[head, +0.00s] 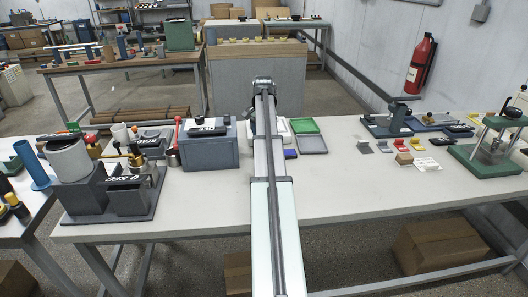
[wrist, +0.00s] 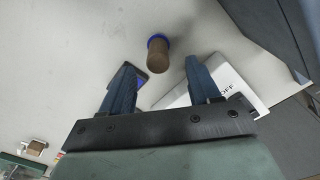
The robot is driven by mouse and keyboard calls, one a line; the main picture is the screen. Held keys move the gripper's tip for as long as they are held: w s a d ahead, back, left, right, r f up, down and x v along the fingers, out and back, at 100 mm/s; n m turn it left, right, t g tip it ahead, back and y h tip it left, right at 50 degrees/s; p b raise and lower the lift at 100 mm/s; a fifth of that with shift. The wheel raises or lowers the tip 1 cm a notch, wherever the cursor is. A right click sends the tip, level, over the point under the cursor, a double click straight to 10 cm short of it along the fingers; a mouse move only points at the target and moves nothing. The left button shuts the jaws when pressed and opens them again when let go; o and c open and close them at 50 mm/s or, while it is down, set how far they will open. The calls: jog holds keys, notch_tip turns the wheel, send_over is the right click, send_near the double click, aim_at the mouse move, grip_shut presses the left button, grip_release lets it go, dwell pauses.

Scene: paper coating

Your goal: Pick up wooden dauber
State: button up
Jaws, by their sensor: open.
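The wooden dauber, a short brown cylinder with a blue end (wrist: 158,48), stands on the pale table in the wrist view. My gripper (wrist: 158,64) is open and empty, with its two dark blue fingers pointing toward the dauber. The dauber shows just beyond and between the fingertips, apart from both. In the head view my arm covers the middle of the table, and I cannot make out the dauber or the fingers there.
A small blue item (head: 290,153) and a grey tray (head: 312,145) lie right of my arm. A grey-blue box (head: 208,151) stands left. The table's front right (head: 360,195) is clear.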

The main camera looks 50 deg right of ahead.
jog(key=shift+s+d+f, duration=0.1)
jog(key=shift+s+f, duration=0.05)
jog(key=shift+f, duration=3.25)
jog(key=c, duration=1.1)
jog(key=shift+r, duration=0.1)
